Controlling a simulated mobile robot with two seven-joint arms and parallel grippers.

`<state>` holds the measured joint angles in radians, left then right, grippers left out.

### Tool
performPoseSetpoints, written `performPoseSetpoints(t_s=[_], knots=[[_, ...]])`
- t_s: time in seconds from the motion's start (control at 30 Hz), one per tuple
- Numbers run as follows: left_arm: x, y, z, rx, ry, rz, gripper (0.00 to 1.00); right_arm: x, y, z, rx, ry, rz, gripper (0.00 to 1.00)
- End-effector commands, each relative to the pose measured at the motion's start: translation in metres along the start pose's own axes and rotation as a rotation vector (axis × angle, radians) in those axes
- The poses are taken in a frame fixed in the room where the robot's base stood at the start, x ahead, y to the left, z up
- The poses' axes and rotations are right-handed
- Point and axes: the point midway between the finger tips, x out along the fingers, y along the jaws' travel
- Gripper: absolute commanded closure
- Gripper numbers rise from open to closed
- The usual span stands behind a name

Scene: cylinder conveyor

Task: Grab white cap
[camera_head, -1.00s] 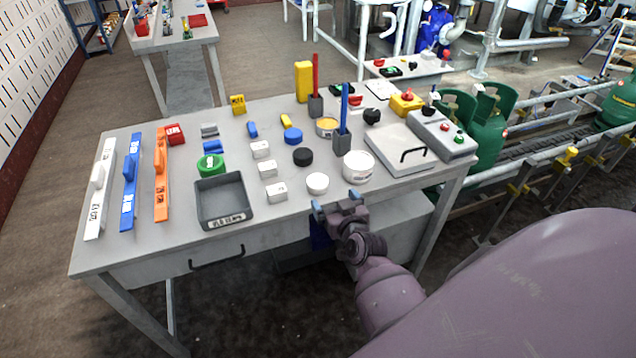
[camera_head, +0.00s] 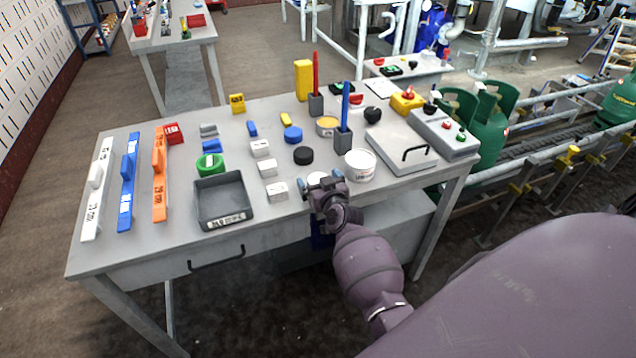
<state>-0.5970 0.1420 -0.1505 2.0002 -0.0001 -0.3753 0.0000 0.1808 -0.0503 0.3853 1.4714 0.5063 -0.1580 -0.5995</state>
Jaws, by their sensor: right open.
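The white cap (camera_head: 317,177) lies on the table (camera_head: 250,215) near its front edge, left of a white tub (camera_head: 359,165). My right gripper (camera_head: 320,183) is open over the front of the cap and partly hides it. I cannot tell whether its fingers touch the cap or are only above it. My left gripper is not in view.
A black cap (camera_head: 303,156) and a blue cap (camera_head: 293,134) lie behind the white cap. White blocks (camera_head: 277,191) and a grey tray (camera_head: 221,200) are to the left. A grey holder with a blue stick (camera_head: 344,137) stands behind the tub.

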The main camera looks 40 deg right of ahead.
Motion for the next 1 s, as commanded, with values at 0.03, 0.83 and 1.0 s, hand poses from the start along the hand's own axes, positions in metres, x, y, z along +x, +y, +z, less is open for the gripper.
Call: performPoseSetpoints(t_s=[0.03, 0.83, 1.0], knots=[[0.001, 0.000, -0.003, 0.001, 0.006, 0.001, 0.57, 0.003, 0.000, 0.000, 0.000, 0.000, 0.000, 0.05], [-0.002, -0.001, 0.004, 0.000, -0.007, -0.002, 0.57, 0.005, 0.000, -0.001, 0.000, 0.001, 0.001, 0.58], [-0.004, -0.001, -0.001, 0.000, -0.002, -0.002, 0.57, 0.005, 0.001, -0.006, 0.001, 0.003, 0.000, 0.58]])
